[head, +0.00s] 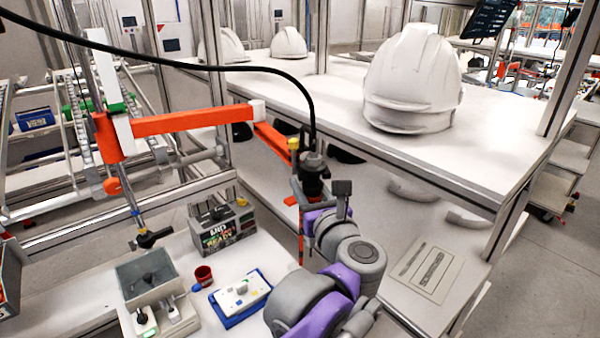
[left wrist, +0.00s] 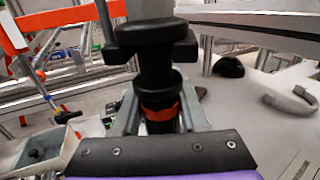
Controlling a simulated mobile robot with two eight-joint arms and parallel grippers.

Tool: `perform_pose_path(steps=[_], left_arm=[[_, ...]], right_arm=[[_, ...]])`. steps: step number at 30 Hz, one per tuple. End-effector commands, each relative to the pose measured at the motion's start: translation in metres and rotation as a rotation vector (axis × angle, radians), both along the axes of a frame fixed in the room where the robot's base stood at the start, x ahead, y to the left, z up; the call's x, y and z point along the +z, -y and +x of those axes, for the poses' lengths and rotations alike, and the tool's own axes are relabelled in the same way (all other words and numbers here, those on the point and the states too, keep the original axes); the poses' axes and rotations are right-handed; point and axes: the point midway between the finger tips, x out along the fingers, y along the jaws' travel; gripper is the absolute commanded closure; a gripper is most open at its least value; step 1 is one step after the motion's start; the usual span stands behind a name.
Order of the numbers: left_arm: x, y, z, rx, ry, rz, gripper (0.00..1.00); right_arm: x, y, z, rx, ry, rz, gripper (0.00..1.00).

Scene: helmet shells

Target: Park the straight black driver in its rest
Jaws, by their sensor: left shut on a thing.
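The straight black driver (head: 312,172) is upright in the middle of the head view, with a black cable rising from its top. My left gripper (head: 315,200) is around its body, near the end of an orange jointed arm (head: 180,122). In the left wrist view the driver (left wrist: 157,65) stands between the two grey fingers of my left gripper (left wrist: 160,112), which is shut on it just around an orange band. The driver's lower end is mostly hidden. A small red cup (head: 203,274) stands on the bench; I cannot tell whether it is the rest. My right gripper is out of view.
A grey box with a lit display (head: 222,230), a blue-edged tray (head: 240,298) and a grey bin (head: 147,278) stand on the bench. White helmet shells (head: 412,80) sit on the upper shelf (head: 490,155), whose edge is close to my arm's right.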

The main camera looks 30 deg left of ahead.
Motion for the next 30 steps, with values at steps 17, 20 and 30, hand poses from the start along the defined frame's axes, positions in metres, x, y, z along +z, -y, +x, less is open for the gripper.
perform_pose_path(steps=[17, 20, 30], left_arm=[[0.005, -0.020, 0.004, 0.005, 0.000, 0.000, 1.00], [0.005, -0.031, 0.006, 0.004, 0.000, 0.000, 1.00], [0.005, -0.049, 0.011, 0.000, 0.000, 0.000, 1.00]], right_arm=[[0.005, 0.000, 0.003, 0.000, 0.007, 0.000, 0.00], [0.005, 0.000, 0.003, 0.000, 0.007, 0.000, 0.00], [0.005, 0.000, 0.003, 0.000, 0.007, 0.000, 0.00]])
